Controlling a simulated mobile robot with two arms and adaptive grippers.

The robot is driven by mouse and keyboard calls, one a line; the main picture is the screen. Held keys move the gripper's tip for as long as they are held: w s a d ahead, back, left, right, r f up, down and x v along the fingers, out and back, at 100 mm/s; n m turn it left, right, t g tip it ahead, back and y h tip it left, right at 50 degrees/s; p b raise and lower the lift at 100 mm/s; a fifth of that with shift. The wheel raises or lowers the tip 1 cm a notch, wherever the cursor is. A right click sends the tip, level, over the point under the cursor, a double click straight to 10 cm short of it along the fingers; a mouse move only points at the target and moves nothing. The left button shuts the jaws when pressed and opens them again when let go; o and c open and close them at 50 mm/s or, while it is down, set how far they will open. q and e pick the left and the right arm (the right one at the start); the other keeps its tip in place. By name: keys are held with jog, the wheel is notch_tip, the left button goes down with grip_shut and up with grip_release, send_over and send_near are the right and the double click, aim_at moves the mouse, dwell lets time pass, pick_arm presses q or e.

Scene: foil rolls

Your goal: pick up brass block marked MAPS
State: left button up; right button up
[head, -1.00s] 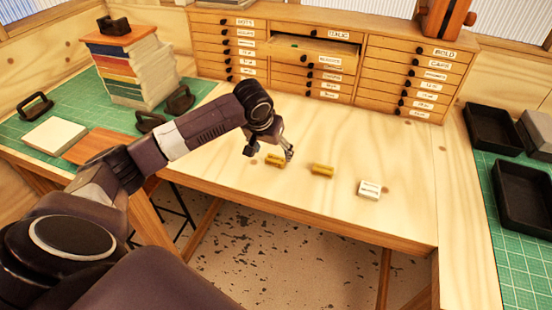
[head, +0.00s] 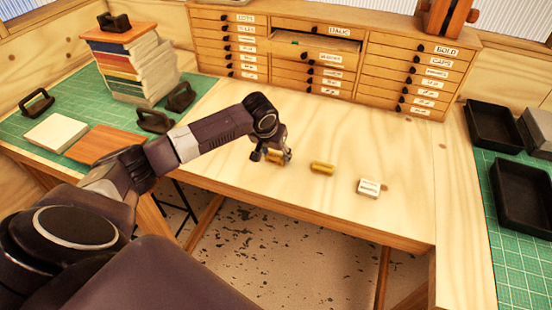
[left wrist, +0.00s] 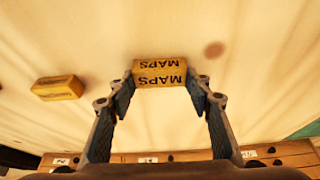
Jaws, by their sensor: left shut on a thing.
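The brass block marked MAPS (left wrist: 160,73) sits between the two fingertips of my left gripper (left wrist: 160,80) in the left wrist view, with its black lettering facing the camera. In the head view, my left gripper (head: 277,156) is at the same block (head: 274,158) and partly covers it. The gripper is shut on the block's two ends. Whether the block touches the bench or is slightly above it, I cannot tell. My right gripper is not in view.
A second brass block (head: 322,168) lies to the right, and also shows in the wrist view (left wrist: 57,88). A white labelled block (head: 369,188) lies further right. A drawer cabinet (head: 400,62) with one middle drawer pulled out stands behind. Black trays (head: 495,125) are at right.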

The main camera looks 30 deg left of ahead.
pick_arm(q)
jog(key=c, duration=0.5)
jog(key=shift+w+r, duration=0.1)
jog(key=shift+r, duration=0.1)
jog(key=shift+c, duration=0.3)
